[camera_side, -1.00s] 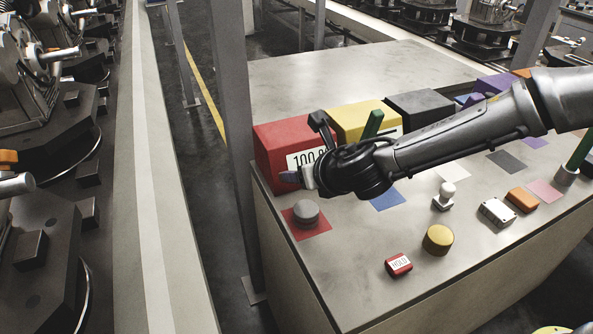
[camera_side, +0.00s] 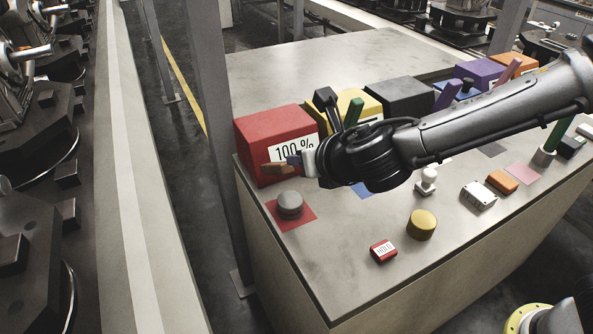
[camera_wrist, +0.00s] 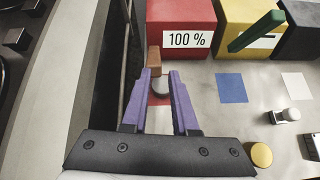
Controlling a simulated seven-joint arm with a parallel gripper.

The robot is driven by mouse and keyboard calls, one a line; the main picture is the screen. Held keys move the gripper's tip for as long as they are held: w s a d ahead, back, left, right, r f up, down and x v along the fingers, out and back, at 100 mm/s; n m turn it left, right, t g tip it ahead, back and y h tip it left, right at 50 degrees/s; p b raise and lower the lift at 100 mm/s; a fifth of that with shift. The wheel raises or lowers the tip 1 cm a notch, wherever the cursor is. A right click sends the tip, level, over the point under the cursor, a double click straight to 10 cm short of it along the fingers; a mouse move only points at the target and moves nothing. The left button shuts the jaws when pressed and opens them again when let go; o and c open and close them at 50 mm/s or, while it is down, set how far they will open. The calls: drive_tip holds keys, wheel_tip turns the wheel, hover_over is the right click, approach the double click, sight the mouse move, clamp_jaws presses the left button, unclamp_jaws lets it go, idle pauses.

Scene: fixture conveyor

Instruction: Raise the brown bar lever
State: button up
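The brown bar lever (camera_side: 278,169) stands out in front of the red box (camera_side: 262,132), near its lower front. In the wrist view the bar (camera_wrist: 154,58) shows end-on at my fingertips, nearer the left finger. My gripper (camera_wrist: 160,74) has two purple fingers spread apart, with a gap through which a grey knob (camera_wrist: 160,86) shows. In the side view my gripper (camera_side: 294,160) is beside the bar's right part and hides some of it. I cannot tell whether a finger touches the bar. The red box's label reads 100 %.
The grey knob sits on a red mat (camera_side: 292,225) below the lever. A yellow box (camera_side: 352,104) with a green lever (camera_side: 354,112) and a black box (camera_side: 402,97) stand to the right. A gold cylinder (camera_side: 421,225) and a red HOLD block (camera_side: 384,251) lie in front.

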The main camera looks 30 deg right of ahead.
sight(276, 168)
drive_tip(key=f, duration=0.1)
drive_tip(key=s+d+m+h, duration=0.1)
drive_tip(key=d+f, duration=0.1)
drive_tip(key=shift+s+f+t, duration=0.25)
drive_tip(key=shift+f+t, duration=0.1)
drive_tip(key=shift+t, duration=0.05)
clamp_jaws()
drive_tip(key=s+a+f+n+t+y, duration=0.1)
drive_tip(key=s+a+f+n+t, duration=0.15)
drive_tip(key=s+f, duration=0.35)
drive_tip(key=w, duration=1)
drive_tip(key=shift+w+r+g, duration=0.15)
drive_tip(key=shift+w+g, duration=0.1)
drive_tip(key=shift+g, duration=0.2)
drive_tip(key=shift+r, duration=0.1)
drive_tip(key=shift+w+r, duration=0.1)
drive_tip(key=shift+w+r+g, duration=0.1)
drive_tip(key=shift+r+g, duration=0.1)
drive_tip(key=shift+g, duration=0.1)
